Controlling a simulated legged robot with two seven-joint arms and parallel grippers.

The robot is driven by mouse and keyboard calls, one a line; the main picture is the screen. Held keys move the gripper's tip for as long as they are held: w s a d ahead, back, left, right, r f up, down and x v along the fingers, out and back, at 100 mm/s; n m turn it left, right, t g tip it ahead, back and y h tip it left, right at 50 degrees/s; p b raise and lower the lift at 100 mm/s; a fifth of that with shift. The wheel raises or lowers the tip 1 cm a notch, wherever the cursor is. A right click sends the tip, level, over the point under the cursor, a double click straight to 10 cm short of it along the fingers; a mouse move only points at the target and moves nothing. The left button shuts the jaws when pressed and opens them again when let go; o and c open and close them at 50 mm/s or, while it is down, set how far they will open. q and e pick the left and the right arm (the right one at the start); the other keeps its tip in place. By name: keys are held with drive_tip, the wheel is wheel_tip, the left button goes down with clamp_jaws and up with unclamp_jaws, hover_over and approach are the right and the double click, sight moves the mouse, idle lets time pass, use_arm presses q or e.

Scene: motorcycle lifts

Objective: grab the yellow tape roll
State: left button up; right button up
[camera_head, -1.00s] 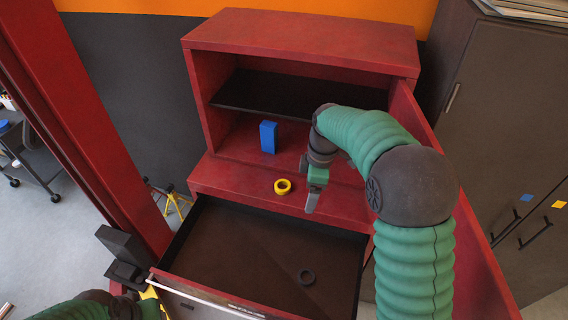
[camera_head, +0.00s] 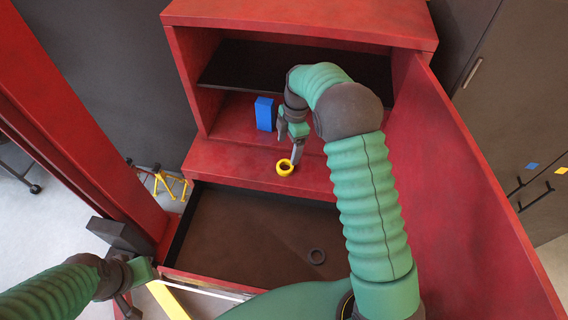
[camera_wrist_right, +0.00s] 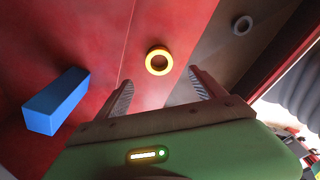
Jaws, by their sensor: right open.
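The yellow tape roll (camera_head: 284,167) lies flat on the red ledge of the cabinet, above the open drawer. It also shows in the right wrist view (camera_wrist_right: 158,61), ahead of and between the two fingers. My right gripper (camera_head: 291,150) hangs over the ledge just behind the roll; in the right wrist view the gripper (camera_wrist_right: 160,88) is open and empty, with the roll beyond its fingertips. My left gripper (camera_head: 128,285) is at the lower left by the drawer's front corner; its fingers are too unclear to tell their state.
A dark ring (camera_head: 316,256) lies in the open drawer (camera_head: 240,230). The open red cabinet door (camera_head: 450,170) stands to the right of my right arm. A black shelf (camera_head: 300,72) is above.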

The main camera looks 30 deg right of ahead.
drive_tip(key=p, duration=0.1)
hover_over(285, 165)
drive_tip(key=d, duration=0.1)
drive_tip(key=f, duration=0.4)
drive_tip(key=shift+w+d+f, duration=0.1)
drive_tip(key=shift+w+f, duration=0.2)
drive_tip(key=shift+w, duration=0.05)
drive_tip(key=f+p, duration=0.2)
drive_tip(key=a+f+p, duration=0.1)
drive_tip(key=shift+s+f, duration=0.35)
drive_tip(key=shift+s, duration=0.05)
drive_tip(key=shift+s+a+f, duration=0.15)
drive_tip(key=shift+a+f, duration=0.05)
drive_tip(key=shift+f, duration=0.2)
drive_tip(key=shift+w+d+f, duration=0.1)
drive_tip(key=shift+w+d, duration=0.05)
drive_tip(key=shift+w, duration=0.05)
drive_tip(key=c, duration=0.4)
drive_tip(key=shift+d, duration=0.15)
drive_tip(key=c, duration=1)
use_arm(q)
drive_tip(key=r, duration=0.4)
drive_tip(key=shift+w+d+r, duration=0.1)
drive_tip(key=shift+w+d, duration=0.05)
drive_tip(key=shift+w, duration=0.25)
use_arm(e)
drive_tip(key=shift+c, duration=0.3)
